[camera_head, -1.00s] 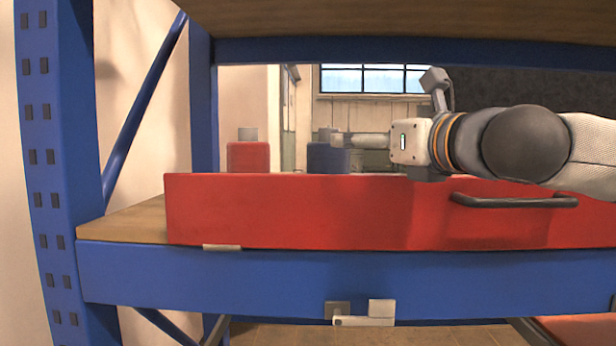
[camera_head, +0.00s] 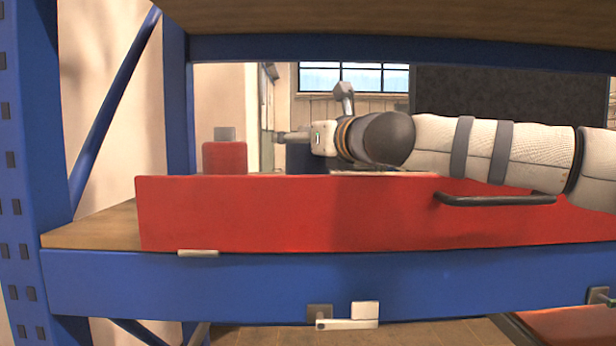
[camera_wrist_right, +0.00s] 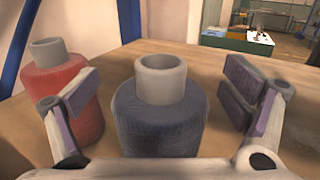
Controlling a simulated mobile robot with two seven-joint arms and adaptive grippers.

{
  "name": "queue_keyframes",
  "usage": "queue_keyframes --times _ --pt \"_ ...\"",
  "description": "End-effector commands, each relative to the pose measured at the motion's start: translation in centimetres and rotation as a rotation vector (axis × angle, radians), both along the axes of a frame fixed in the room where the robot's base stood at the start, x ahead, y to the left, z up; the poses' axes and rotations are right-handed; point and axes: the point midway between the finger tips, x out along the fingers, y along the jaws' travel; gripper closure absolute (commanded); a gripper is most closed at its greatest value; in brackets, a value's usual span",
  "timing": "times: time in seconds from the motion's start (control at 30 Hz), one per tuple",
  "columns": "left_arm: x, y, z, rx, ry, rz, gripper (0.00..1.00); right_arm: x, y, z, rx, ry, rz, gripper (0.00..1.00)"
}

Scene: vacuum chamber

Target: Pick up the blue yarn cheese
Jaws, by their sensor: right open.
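The blue yarn cheese (camera_wrist_right: 160,118) stands upright in the right wrist view, a dark blue spool with a grey core on top. It sits between the spread fingers of my right gripper (camera_wrist_right: 160,105), which is open with a gap on either side of it. In the head view the blue yarn cheese (camera_head: 306,160) is mostly hidden behind my right gripper (camera_head: 288,137) and the red drawer front. A red yarn cheese (camera_head: 225,158) stands to its left and also shows in the right wrist view (camera_wrist_right: 68,100), behind the left-hand finger. My left gripper is not in view.
The red drawer front (camera_head: 240,215) with a black handle (camera_head: 495,200) rises before the spools. The blue rack post (camera_head: 20,180) stands at the left, and a wooden shelf (camera_head: 350,12) hangs overhead. The wooden surface (camera_wrist_right: 225,60) behind the blue spool is clear.

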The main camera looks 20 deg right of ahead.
Motion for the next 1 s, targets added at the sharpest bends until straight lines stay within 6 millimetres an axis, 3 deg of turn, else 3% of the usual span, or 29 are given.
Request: queue_keyframes --times 0.07,0.43,0.5,0.53,1.0 --pt "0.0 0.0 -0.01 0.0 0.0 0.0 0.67 -0.02 -0.02 -0.03 0.0 0.0 0.0 0.06" --pt "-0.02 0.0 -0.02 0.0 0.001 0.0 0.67 -0.03 -0.05 -0.08 0.0 0.001 -0.001 0.9" --pt "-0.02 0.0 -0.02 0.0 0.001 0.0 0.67 -0.02 -0.05 -0.11 0.0 0.002 -0.001 0.94" --pt "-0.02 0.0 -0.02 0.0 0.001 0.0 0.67 -0.02 -0.07 -0.12 0.0 0.002 -0.002 1.0" --pt "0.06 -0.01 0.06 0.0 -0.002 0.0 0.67 -0.01 -0.04 0.02 -0.001 0.004 -0.001 1.0"
